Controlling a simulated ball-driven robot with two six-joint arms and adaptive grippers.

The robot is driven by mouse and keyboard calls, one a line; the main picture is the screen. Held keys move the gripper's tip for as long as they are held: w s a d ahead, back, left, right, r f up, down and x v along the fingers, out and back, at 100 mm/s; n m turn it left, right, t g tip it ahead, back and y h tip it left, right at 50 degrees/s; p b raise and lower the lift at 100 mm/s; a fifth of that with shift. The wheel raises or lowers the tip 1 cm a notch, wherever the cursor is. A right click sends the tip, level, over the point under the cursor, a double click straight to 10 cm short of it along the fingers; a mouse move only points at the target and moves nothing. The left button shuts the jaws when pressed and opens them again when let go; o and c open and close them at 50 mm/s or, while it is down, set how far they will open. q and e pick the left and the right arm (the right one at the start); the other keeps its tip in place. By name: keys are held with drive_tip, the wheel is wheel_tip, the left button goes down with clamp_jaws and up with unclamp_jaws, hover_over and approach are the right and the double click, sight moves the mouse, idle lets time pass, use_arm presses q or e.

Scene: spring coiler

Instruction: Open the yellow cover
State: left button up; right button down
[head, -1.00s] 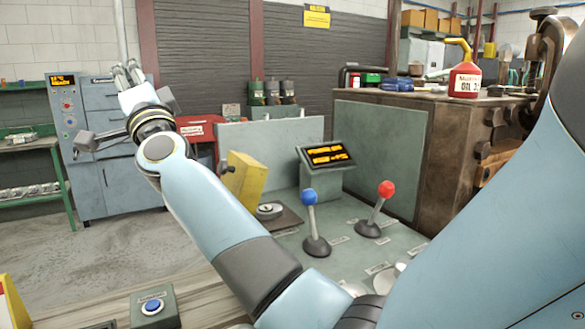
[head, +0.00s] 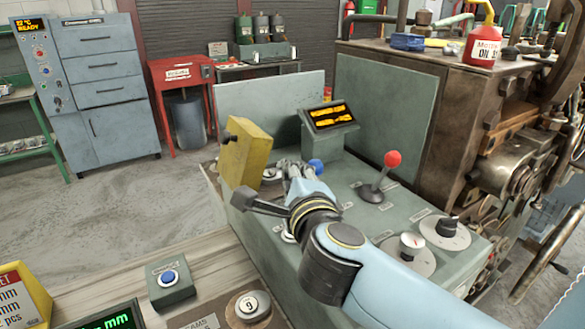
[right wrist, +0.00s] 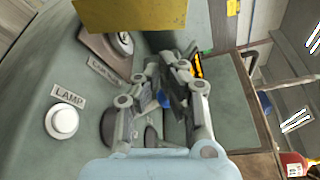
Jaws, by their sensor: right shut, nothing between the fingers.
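The yellow cover (head: 246,155) stands upright, slightly tilted, at the left end of the grey-green console, and a round metal switch (head: 271,175) shows uncovered to its right. The cover also fills the top of the right wrist view (right wrist: 130,15). My right gripper (head: 288,168) is shut and empty, to the right of the cover, over the console near the switch. Its fingers show together in the right wrist view (right wrist: 168,75), apart from the cover. My left gripper is not in view.
A blue-knobbed lever (head: 316,166) is partly hidden behind my right gripper. A red-knobbed lever (head: 392,160) and a lit display (head: 330,116) stand farther right and back. A white lamp button (right wrist: 62,121) and a blue button box (head: 169,280) are nearby.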

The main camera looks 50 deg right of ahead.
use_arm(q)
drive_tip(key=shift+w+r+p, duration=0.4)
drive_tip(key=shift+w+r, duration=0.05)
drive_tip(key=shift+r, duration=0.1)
use_arm(e)
drive_tip(key=x, duration=0.6)
drive_tip(key=shift+w+d, duration=0.1)
drive_tip(key=shift+w, duration=0.05)
